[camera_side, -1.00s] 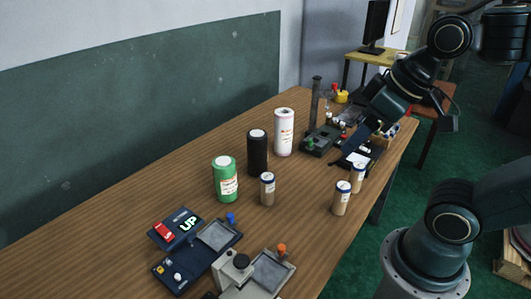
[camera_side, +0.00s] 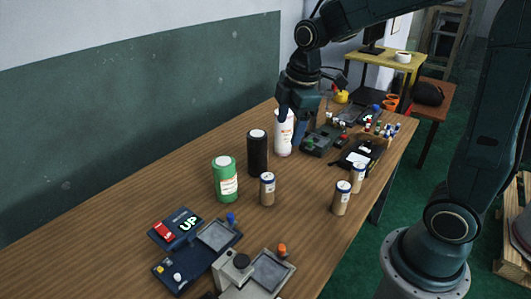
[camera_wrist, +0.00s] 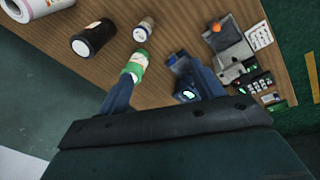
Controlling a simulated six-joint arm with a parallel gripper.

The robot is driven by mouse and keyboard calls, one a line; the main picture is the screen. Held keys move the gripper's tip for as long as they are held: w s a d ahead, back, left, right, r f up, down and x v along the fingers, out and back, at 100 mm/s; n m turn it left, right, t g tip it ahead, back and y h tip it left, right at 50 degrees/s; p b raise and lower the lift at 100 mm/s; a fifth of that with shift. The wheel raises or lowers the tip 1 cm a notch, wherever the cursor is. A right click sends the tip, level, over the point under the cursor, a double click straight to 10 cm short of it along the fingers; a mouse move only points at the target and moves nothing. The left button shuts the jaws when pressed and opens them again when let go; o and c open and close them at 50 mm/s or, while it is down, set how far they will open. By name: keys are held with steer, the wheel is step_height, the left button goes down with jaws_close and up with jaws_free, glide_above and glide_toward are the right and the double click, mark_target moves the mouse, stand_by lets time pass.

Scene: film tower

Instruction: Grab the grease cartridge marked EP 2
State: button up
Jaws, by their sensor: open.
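Several cylinders stand on the wooden table, and their label text is too small to read, so I cannot tell which is marked EP 2. A large green one (camera_side: 226,181), a black one (camera_side: 258,153) and a white one (camera_side: 284,138) stand in a row. Smaller tan ones with blue-rimmed tops, such as the tan cylinder (camera_side: 267,190), stand nearer. My gripper (camera_side: 296,116) is open and points down at the white cylinder, hiding part of its top; contact cannot be told. In the wrist view, the green one (camera_wrist: 137,66) shows beside my left finger, with the black one (camera_wrist: 93,39) beyond.
A blue device with a lit UP display (camera_side: 176,228) and a weighing-type plate device (camera_side: 198,256) lie at the near end. Dark equipment (camera_side: 323,139) and a tray of small items crowd the far end. The left table strip is clear.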

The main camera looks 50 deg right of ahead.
steer(key=w+d+f+n+g, duration=0.1)
steer(key=w+d+f+n, duration=0.1)
steer(key=w+f+n, duration=0.3)
steer(key=n+g, duration=0.1)
steer(key=n, duration=0.2)
glide_above(266, 176)
step_height(266, 176, down, 10)
steer(key=shift+r, duration=0.25)
steer(key=shift+f, duration=4.25)
steer(key=shift+f, duration=0.1)
steer(key=shift+s+f, duration=0.15)
steer(key=shift+f, duration=2.35)
